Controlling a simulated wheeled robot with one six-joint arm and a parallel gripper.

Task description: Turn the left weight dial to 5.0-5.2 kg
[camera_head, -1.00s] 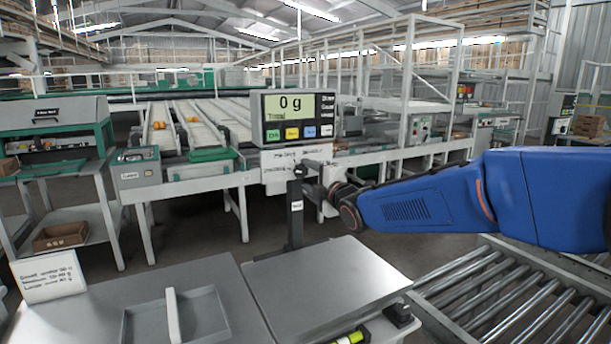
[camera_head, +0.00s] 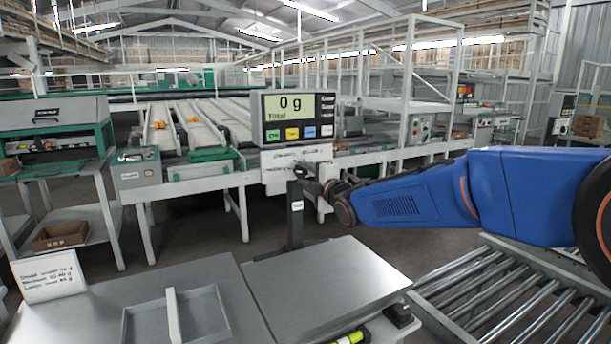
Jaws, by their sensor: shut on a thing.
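My gripper (camera_head: 313,172) is in front of a white panel with black lettering (camera_head: 283,177), below the display unit. It is small and partly hidden behind a dark post (camera_head: 294,224). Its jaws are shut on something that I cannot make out. No weight dial or dial scale can be made out in this view; my gripper and the post cover part of the panel.
A metal weighing plate (camera_head: 328,284) and a grey tray (camera_head: 214,308) are at the front. A small sign (camera_head: 48,276) stands at left. A roller conveyor (camera_head: 505,290) is at right. Sorting lanes (camera_head: 205,130) lie behind. Floor shows between the stands.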

